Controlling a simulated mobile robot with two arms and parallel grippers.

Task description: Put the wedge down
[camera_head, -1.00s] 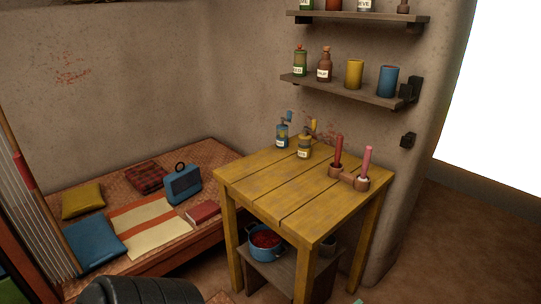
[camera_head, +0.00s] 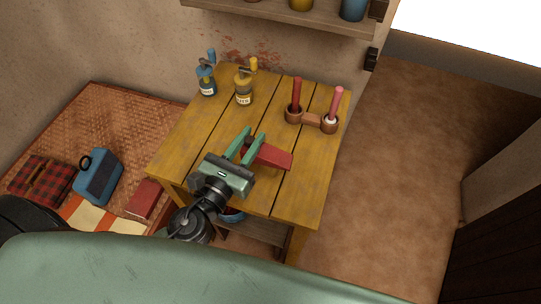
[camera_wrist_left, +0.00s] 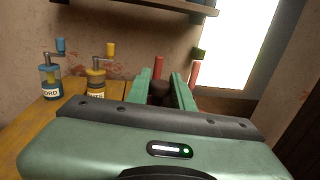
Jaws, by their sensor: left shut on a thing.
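My left gripper (camera_head: 252,141) reaches over the yellow wooden table (camera_head: 205,135) with its green fingers pointing towards the back. It is shut on a red wedge (camera_head: 274,158), which sticks out to the right of the fingers. I cannot tell whether the wedge touches the tabletop or hangs just above it. In the left wrist view the gripper (camera_wrist_left: 160,85) shows its two fingers with a gap between them, but its green body fills the front and the wedge is not clearly seen. My right gripper is not in view.
The tabletop's front right is bare. A shelf (camera_head: 290,17) hangs above.

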